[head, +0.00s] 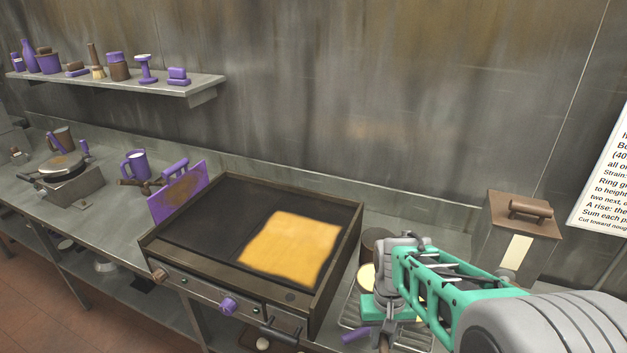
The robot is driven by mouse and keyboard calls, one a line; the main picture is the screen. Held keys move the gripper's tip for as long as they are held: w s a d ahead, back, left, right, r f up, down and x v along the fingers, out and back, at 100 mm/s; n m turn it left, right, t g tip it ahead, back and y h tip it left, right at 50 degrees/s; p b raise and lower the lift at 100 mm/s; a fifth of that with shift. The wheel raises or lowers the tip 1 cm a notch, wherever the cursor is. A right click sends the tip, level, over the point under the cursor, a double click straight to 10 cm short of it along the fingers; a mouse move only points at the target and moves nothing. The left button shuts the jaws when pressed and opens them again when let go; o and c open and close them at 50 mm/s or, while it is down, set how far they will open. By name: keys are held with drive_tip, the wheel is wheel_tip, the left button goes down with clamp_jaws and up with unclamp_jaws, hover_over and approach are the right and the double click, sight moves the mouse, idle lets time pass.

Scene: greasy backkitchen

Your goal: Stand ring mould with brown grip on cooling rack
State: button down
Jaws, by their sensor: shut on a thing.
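My gripper (384,335), teal and grey, hangs at the lower right, just right of the griddle. It is shut on a small brown piece (383,346) at the bottom edge, which looks like the ring mould's brown grip. The ring itself is out of view or hidden, so its tilt and any contact cannot be told. The wire cooling rack (349,312) lies on the counter right of the griddle, beneath and around my gripper, which covers much of it.
A griddle (205,210) carries an orange-yellow sheet (290,247). A dark round container (375,242) and a cream round thing (367,277) stand close behind my gripper. A purple piece (356,334) lies in front. A lidded box (516,225) stands at the right.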

drive_tip(key=shift+r+g+p, duration=0.7)
drive_tip(key=shift+r+p, duration=0.3)
drive_tip(key=shift+p, duration=0.5)
drive_tip(key=shift+f+b, duration=1.75)
drive_tip(key=shift+f, duration=1)
drive_tip(key=shift+s+f, duration=0.1)
drive_tip(key=shift+f, duration=0.15)
drive_tip(key=shift+f+b, duration=0.75)
drive_tip(key=shift+f, duration=0.3)
